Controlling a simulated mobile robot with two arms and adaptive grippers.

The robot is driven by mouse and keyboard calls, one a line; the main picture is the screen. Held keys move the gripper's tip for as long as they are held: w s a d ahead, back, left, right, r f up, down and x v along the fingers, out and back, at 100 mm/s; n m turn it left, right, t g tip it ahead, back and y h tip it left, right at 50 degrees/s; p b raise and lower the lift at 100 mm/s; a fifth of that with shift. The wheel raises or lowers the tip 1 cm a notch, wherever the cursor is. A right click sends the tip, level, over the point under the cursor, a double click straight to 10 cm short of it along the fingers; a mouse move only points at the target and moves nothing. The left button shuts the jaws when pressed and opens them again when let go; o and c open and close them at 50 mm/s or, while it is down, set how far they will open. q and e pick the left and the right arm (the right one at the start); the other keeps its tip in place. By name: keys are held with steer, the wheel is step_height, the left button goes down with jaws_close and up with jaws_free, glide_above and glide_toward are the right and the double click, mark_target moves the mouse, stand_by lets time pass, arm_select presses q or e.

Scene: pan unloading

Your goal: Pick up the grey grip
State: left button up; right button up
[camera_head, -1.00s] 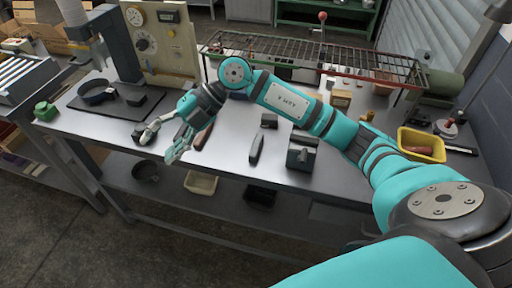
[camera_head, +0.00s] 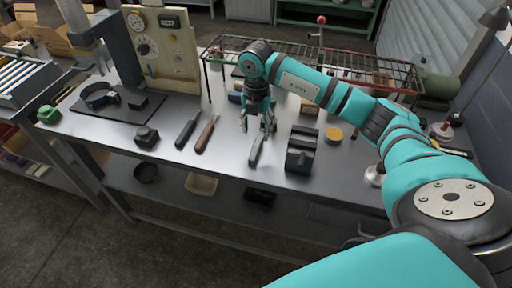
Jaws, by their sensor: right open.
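The grey grip (camera_head: 255,152) is a slim, elongated grey piece lying on the steel workbench, left of a dark block-like fixture. My right gripper (camera_head: 258,128) points down just above its far end, with its fingers spread and nothing visible between them. The fingers overlap the grip's far end in the picture, and I cannot tell if they touch it. My left gripper is not in view.
A black-handled piece (camera_head: 187,130) and a brown-handled piece (camera_head: 206,135) lie to the left. The dark fixture (camera_head: 301,150) stands close on the right, with a yellow round piece (camera_head: 333,134) beyond it. A wire rack (camera_head: 300,65) stands behind.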

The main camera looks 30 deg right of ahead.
mark_target(256, 147)
steer(key=shift+a+f, duration=0.1)
steer(key=shift+f, duration=0.75)
steer(key=shift+f+p, duration=0.6)
steer(key=shift+p, duration=0.05)
step_height(256, 147, down, 4)
steer(key=shift+s+r+p, duration=0.15)
steer(key=shift+r+p, duration=0.1)
steer(key=shift+p, duration=0.5)
steer(key=shift+f, duration=0.4)
steer(key=shift+c, duration=0.3)
jaws_close()
